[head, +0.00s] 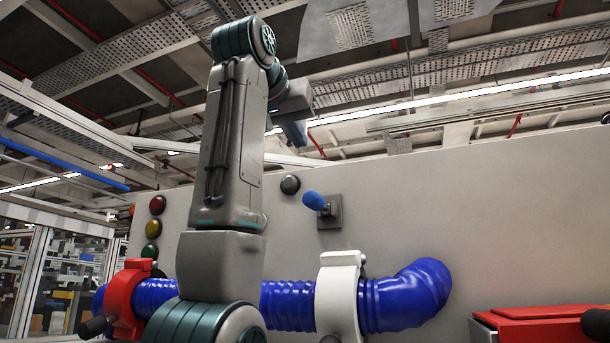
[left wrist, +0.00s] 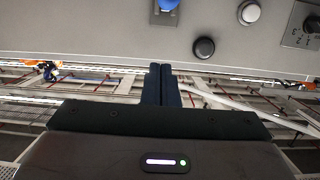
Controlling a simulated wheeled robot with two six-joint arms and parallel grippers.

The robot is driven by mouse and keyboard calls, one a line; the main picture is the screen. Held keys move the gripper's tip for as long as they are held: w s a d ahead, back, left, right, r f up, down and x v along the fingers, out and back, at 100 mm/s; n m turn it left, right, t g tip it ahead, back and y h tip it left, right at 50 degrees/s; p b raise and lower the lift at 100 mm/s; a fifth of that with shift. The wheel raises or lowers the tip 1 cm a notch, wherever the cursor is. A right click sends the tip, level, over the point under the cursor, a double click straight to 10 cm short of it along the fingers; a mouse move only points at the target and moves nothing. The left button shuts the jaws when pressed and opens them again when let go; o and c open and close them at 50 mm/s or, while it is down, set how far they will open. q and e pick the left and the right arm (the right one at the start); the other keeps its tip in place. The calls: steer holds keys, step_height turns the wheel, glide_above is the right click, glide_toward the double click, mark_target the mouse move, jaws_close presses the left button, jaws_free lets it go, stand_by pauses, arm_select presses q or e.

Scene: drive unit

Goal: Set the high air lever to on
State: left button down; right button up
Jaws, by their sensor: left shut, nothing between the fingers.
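A lever with a blue grip (head: 315,200) stands out from a square grey plate (head: 334,221) on the panel; the grip tilts up and left from the plate. I take it for the high air lever, though I see no label. Its blue grip also shows at the top edge of the left wrist view (left wrist: 168,4), partly cut off. My left gripper (head: 297,133) is above and a little left of the lever, apart from it. Its fingers are together and empty in the left wrist view (left wrist: 161,85). My right gripper is not in view.
A black knob (head: 290,184) sits left of the lever. The left wrist view shows a white knob (left wrist: 249,12) and a dark plate (left wrist: 302,25). Below run a blue hose (head: 405,298), a white clamp (head: 340,297) and a red clamp (head: 127,298). The panel right of the lever is bare.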

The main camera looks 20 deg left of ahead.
mark_target(307, 191)
arm_select(q)
steer(key=w+f+p, duration=0.1)
steer(key=w, duration=0.2)
steer(key=w+f+p, duration=0.1)
steer(key=w+p, duration=0.1)
steer(key=w, duration=0.1)
steer(key=w+a+f+p, duration=0.1)
steer(key=w, duration=0.1)
steer(key=shift+w+f+p, duration=0.3)
steer(key=shift+w, duration=0.1)
steer(key=shift+d+f, duration=0.2)
steer(key=shift+f, duration=0.1)
steer(key=shift+s+d+f, duration=0.2)
steer(key=shift+f, duration=0.05)
steer(key=shift+s+d+f+p, duration=0.1)
steer(key=shift+d+f+p, duration=0.05)
steer(key=shift+f+p, duration=0.25)
steer(key=shift+a+f, duration=0.15)
steer(key=shift+a, duration=0.15)
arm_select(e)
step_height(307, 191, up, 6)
